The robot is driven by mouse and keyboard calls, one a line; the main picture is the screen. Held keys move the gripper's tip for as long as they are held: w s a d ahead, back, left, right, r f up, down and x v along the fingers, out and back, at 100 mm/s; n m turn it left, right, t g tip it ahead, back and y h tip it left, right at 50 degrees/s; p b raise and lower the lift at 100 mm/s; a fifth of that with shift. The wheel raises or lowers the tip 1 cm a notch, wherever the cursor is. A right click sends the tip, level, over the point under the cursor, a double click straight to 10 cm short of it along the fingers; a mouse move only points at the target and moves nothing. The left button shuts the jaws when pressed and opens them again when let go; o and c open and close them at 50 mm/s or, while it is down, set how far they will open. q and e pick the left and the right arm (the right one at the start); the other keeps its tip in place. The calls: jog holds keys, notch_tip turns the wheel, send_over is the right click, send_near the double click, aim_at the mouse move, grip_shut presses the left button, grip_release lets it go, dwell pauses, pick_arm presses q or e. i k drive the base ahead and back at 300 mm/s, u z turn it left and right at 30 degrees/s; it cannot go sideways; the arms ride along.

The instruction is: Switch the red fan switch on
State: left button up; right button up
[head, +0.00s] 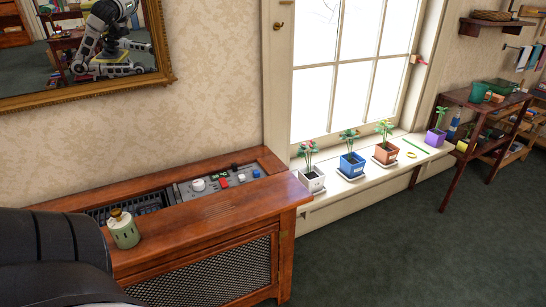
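The red switch (224,183) is a small red piece on a grey control panel (185,193). The panel is set in the open top of a wooden cabinet (205,222) below the wall. A white round knob (198,185) is to its left, a small green part (222,175) just behind it, and a white part (241,178) and a blue part (256,172) to its right. The switch is too small to tell its position. Neither of my grippers shows directly in the head view, and nothing touches the panel.
A pale green and white canister (123,229) stands on the cabinet's front ledge, left of the panel. A dark padded shape (50,245) fills the lower left. Several potted plants line the white windowsill (345,188). A gilt mirror (80,95) hangs above. Green carpet (400,255) is clear at right.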

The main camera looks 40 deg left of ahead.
aim_at(224, 183)
jog(key=u, duration=0.4)
jog(key=i, duration=1)
jog(key=u, duration=0.9)
